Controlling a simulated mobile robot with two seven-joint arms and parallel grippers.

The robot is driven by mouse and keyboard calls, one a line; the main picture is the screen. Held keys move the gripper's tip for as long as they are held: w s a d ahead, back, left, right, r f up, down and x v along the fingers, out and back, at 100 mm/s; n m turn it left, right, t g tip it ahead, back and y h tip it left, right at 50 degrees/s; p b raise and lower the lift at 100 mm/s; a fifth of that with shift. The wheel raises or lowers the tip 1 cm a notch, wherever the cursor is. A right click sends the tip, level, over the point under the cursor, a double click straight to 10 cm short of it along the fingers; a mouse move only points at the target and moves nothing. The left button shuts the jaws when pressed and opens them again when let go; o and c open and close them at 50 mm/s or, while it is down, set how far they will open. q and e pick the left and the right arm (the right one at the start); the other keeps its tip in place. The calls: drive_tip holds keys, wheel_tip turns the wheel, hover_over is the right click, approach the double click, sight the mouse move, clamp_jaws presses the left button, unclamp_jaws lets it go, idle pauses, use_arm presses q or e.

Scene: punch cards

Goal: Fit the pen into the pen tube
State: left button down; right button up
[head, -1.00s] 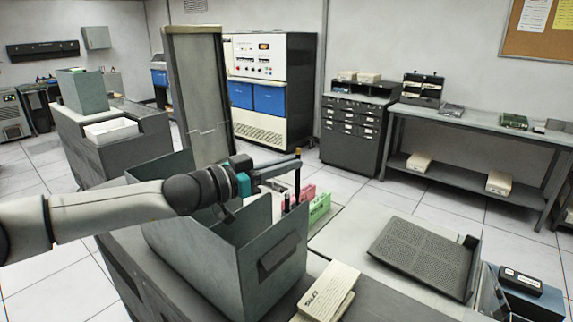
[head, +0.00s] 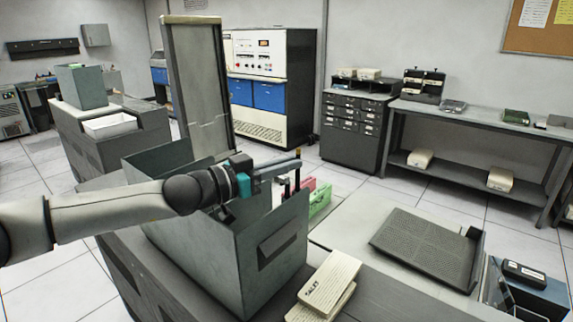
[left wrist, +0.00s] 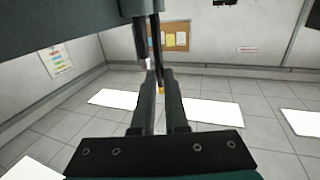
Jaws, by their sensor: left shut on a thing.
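My left gripper (head: 296,162) reaches in from the left above the large grey bin and is shut on the pen. The pen (head: 298,175) is thin, dark and upright, with a yellow-orange top end just above the fingers. Its lower end is hidden behind the bin's corner. A short dark upright piece (head: 287,186) stands just left of it; I cannot tell whether this is the pen tube. In the left wrist view the fingers (left wrist: 158,80) are close together, with a small orange spot (left wrist: 161,91) between them. My right gripper is not in view.
The tall-walled grey bin (head: 270,262) stands under my left forearm. Pink blocks (head: 308,184) and a green holder (head: 319,198) are behind its corner. A stack of cards (head: 328,283) lies in front. A black perforated tray (head: 425,245) lies on the light worktop, which has free room around it.

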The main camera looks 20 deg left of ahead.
use_arm(q)
drive_tip(key=c, duration=0.9)
unclamp_jaws()
drive_tip(key=shift+o, duration=0.2)
drive_tip(key=shift+r, duration=0.6)
wheel_tip(320, 180, up, 19)
drive_tip(key=p, duration=0.8)
drive_tip(key=shift+f, duration=0.1)
